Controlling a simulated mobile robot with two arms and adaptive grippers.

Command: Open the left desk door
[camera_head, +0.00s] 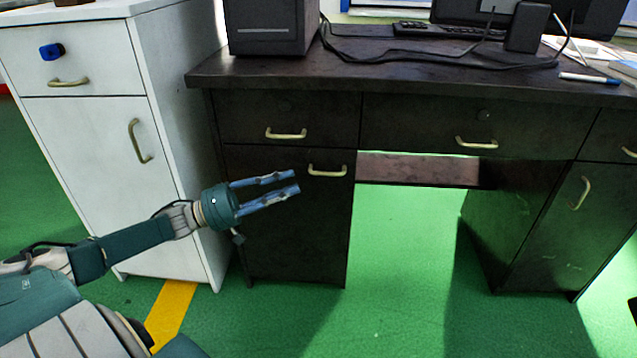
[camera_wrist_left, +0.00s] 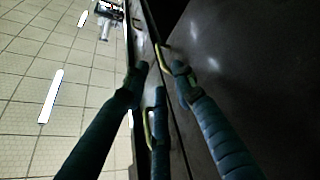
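The left desk door (camera_head: 300,235) is the dark lower panel of the desk's left pedestal and looks closed. Its pale brass handle (camera_head: 327,171) is horizontal, near the door's top right. My left gripper (camera_head: 295,180) is open and empty, in front of the door. Its blue fingertips point right and end just left of the handle, apart from it in the head view. In the left wrist view, the gripper (camera_wrist_left: 158,72) shows a brass handle (camera_wrist_left: 163,58) near the gap between its fingertips; I cannot tell which handle it is. My right gripper is not in view.
A dark drawer (camera_head: 240,117) with its own handle (camera_head: 286,134) sits above the door. A white cabinet (camera_head: 95,185) stands close on the left. The desktop (camera_head: 370,70) overhangs above. Green floor (camera_head: 395,260) is clear in the knee space.

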